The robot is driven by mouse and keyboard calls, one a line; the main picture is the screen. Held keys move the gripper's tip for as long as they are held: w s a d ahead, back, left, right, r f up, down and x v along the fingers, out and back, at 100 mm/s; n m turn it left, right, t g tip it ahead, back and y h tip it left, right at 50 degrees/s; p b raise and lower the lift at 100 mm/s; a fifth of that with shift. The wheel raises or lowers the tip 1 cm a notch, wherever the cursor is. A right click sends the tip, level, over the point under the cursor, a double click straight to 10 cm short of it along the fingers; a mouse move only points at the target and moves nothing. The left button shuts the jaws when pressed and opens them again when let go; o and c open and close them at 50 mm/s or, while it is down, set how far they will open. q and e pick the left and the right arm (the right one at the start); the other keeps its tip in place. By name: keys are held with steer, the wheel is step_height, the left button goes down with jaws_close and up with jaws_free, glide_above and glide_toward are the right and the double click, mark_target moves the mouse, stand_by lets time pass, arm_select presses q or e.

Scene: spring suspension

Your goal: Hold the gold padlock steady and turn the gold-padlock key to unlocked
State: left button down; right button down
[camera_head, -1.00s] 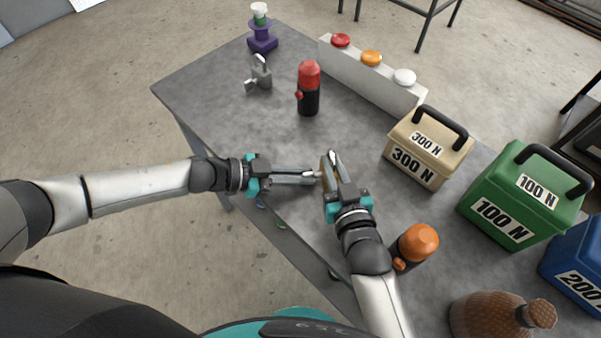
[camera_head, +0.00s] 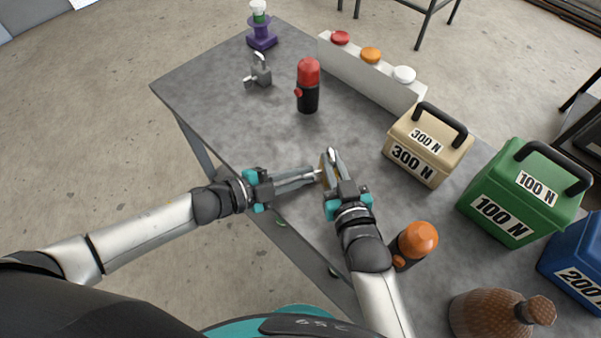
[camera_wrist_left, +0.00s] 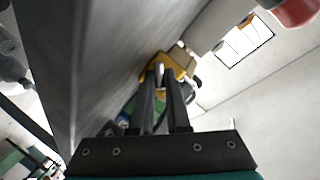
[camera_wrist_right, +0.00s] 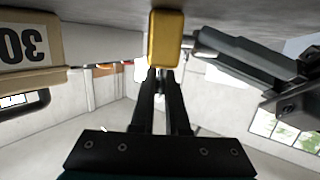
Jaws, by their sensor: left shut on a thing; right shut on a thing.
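The gold padlock (camera_head: 324,178) is above the table near its front edge, largely covered by my grippers in the head view. In the right wrist view the gold padlock (camera_wrist_right: 166,40) sits between the fingertips. My right gripper (camera_head: 332,158) is shut on it. My left gripper (camera_head: 316,174) comes in from the left with its fingertips at the padlock's side. It is shut on the small key, which is mostly hidden by the fingers. In the left wrist view the yellow body of the padlock (camera_wrist_left: 180,60) shows just beyond the fingertips. The key's lock state cannot be read.
A grey object with a raised metal loop (camera_head: 259,74), a red-topped black cylinder (camera_head: 308,86) and a purple stand (camera_head: 262,36) are farther back. A tan 300 N box (camera_head: 428,147), green 100 N box (camera_head: 520,195) and orange-topped cylinder (camera_head: 415,243) stand to the right. The table's middle is clear.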

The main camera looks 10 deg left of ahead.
stand_by(0.4)
arm_select(q)
steer(key=c, duration=0.9)
jaws_free()
steer(key=n+g, duration=0.2)
steer(key=n, duration=0.1)
steer(key=shift+w+r, duration=0.15)
steer(key=n+g, duration=0.2)
steer(key=shift+w+a+n+h, duration=0.2)
steer(key=shift+n+h, duration=0.1)
steer(key=shift+n, duration=0.4)
steer(key=v, duration=1.1)
steer(key=shift+a+r, duration=0.15)
steer(key=shift+a, duration=0.25)
